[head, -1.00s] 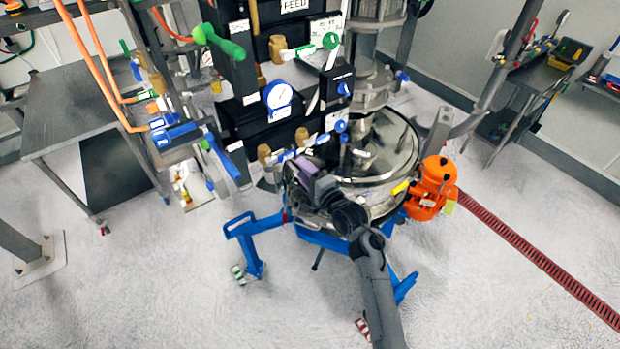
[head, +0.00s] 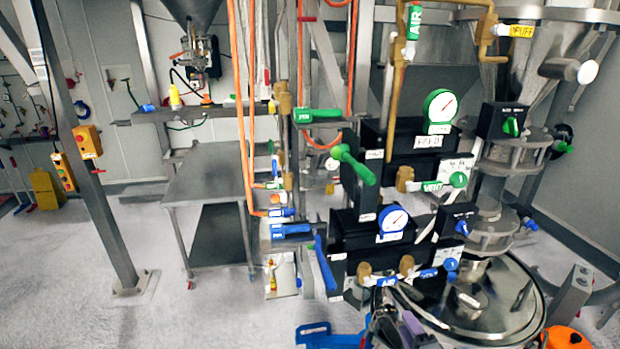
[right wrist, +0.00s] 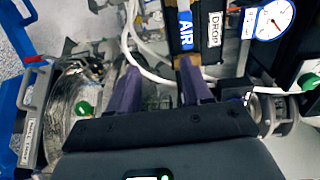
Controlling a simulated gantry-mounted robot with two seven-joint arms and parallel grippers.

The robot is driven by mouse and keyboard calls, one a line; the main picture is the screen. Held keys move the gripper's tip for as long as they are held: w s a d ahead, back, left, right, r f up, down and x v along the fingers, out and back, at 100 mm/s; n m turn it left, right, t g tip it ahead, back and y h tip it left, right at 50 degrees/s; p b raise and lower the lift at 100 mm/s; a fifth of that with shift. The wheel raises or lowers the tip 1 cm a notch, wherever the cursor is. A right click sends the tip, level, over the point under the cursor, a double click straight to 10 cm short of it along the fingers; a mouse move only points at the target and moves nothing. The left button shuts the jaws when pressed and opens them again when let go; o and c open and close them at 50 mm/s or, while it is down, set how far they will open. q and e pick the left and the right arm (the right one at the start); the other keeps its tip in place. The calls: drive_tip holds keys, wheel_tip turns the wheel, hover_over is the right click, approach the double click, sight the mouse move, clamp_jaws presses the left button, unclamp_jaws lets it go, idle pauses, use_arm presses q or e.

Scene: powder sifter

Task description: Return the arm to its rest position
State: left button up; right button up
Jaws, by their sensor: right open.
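My right gripper (head: 400,328) is at the bottom edge of the head view, low in front of the sifter's valve panel. Most of the arm is out of that view. In the right wrist view its two purple fingers (right wrist: 160,88) are apart with nothing held between them. A blue lever marked AIR (right wrist: 185,30) stands just beyond the right-hand finger; I cannot tell whether they touch. My left gripper is in neither view.
The round sifter lid (head: 500,310) is beside my right gripper. Blue gauge (head: 393,220), green gauge (head: 440,106) and several coloured levers crowd the panel above. A steel table (head: 205,172) stands left. Floor is clear around a post (head: 100,190).

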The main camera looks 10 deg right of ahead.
drive_tip(key=s+a+f+n+g+p, duration=0.25)
drive_tip(key=s+f+p, duration=0.2)
drive_tip(key=s, duration=0.65)
drive_tip(key=s+a+r+n+g+p, duration=0.1)
drive_tip(key=s+a+n+g, duration=0.1)
drive_tip(key=s+n+g, duration=0.3)
drive_tip(key=s+a+r+n+g+h, duration=0.1)
drive_tip(key=s+a+r+n+g, duration=0.1)
drive_tip(key=s+n+g, duration=0.4)
drive_tip(key=s+a+n, duration=0.1)
drive_tip(key=s+n, duration=0.4)
drive_tip(key=s, duration=0.8)
drive_tip(key=shift+n+p, duration=0.35)
drive_tip(key=shift+a, duration=0.1)
